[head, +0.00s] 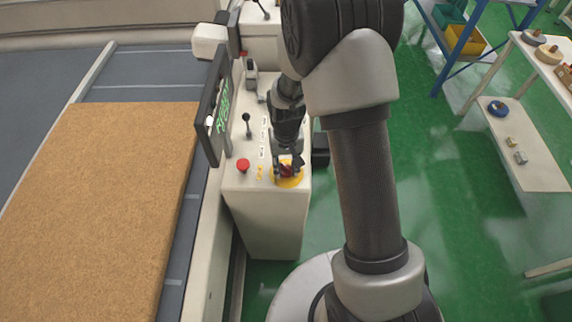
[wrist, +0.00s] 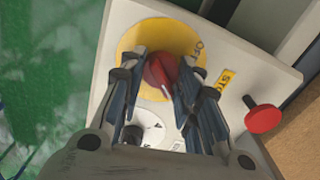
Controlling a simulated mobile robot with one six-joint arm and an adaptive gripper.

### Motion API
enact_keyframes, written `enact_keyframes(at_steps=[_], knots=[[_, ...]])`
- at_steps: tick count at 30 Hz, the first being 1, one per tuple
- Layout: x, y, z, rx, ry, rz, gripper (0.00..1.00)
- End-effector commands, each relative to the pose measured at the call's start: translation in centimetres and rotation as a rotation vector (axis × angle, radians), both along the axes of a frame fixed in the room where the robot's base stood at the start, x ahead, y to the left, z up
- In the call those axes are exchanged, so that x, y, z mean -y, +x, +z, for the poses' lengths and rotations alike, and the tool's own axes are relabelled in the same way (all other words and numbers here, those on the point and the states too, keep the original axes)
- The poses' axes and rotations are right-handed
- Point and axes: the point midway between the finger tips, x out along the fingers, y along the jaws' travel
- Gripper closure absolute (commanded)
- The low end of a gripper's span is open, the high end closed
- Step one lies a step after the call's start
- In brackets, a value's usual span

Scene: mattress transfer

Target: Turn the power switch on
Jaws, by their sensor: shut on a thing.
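The power switch is a red rotary knob (wrist: 160,73) on a round yellow plate (wrist: 186,36), set in the pale control panel. Part of an "OFF" label shows on the plate's right side in the wrist view. My gripper (wrist: 160,80) is shut on the red knob, with one finger on each side of it. In the head view my gripper (head: 287,166) is at the near end of the console, and the knob (head: 286,170) is mostly hidden between the fingers. A pale line on the knob points down and slightly right in the wrist view.
A red mushroom button (head: 243,165) stands left of the knob and also shows in the wrist view (wrist: 263,115). Black levers (head: 247,123) and a dark display (head: 215,108) are further along the console. A brown mattress (head: 95,200) lies on the conveyor at left.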

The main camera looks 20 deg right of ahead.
Motion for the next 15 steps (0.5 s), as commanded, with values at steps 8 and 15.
enact_keyframes(at_steps=[8, 15], knots=[[0.03, -0.01, 0.01, 0.0, 0.0, -0.044, 0.93], [0.02, 0.01, 0.01, 0.0, 0.0, -0.047, 0.93]])
